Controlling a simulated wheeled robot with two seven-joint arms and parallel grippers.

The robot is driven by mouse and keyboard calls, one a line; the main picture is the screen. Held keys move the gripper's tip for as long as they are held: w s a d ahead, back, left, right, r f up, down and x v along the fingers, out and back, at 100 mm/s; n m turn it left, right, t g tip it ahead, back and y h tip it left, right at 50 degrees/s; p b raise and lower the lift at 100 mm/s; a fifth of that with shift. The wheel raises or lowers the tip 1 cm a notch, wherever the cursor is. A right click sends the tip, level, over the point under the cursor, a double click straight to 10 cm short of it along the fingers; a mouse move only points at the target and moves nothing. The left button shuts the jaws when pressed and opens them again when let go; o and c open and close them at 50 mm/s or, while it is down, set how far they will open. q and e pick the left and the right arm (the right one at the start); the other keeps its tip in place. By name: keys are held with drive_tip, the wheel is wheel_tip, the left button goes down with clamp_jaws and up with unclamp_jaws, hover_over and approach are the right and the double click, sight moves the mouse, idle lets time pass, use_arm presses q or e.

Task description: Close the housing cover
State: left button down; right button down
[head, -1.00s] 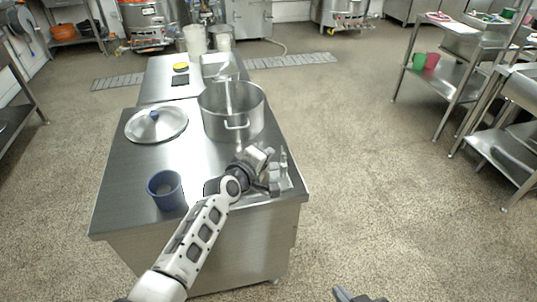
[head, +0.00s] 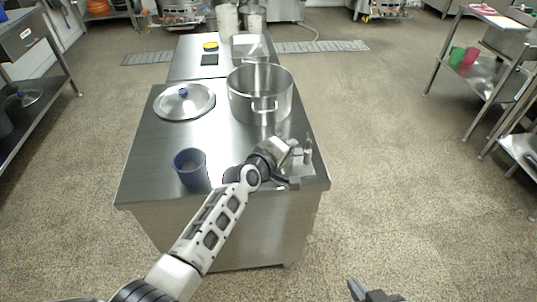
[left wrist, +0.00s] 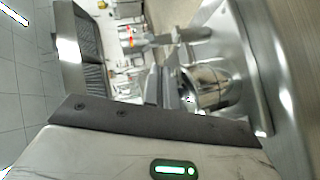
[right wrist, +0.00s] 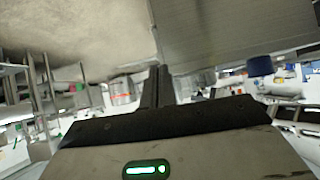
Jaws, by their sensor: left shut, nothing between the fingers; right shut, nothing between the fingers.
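A small metal fixture (head: 307,152) stands at the near right corner of the steel table (head: 215,135), partly hidden by my left arm. I cannot tell which part of it is the housing cover or whether the cover is open. My left gripper (head: 293,183) is shut and empty, close to the fixture's near side; contact is unclear. In the left wrist view, its shut fingers (left wrist: 163,88) are beside a shiny rounded metal body (left wrist: 208,88). My right gripper (head: 364,292) is shut and empty, low in front of the table's right side; its fingers also show in the right wrist view (right wrist: 156,88).
A large steel pot (head: 260,95) stands behind the fixture. A lid with a blue knob (head: 185,101) lies at the back left. A dark blue cup (head: 190,167) stands near the front edge. Open floor (head: 400,180) lies right of the table.

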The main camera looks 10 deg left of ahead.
use_arm(q)
drive_tip(key=r+p+v, duration=0.1)
drive_tip(key=p+v, duration=0.1)
drive_tip(key=v, duration=1.2)
drive_tip(key=s+a+f+m+g+y, duration=0.1)
drive_tip(key=s+a+f+m+y, duration=0.1)
drive_tip(key=s+f+m, duration=0.3)
drive_tip(key=s+a+f+m+g+y, duration=0.1)
drive_tip(key=s+a+f+m, duration=0.3)
drive_tip(key=s, duration=0.9)
wheel_tip(320, 180, down, 3)
drive_tip(key=m+y, duration=0.1)
drive_tip(key=m, duration=0.1)
drive_tip(key=shift+s+m+g, duration=0.3)
drive_tip(key=shift+s+g, duration=0.1)
drive_tip(key=shift+a, duration=0.1)
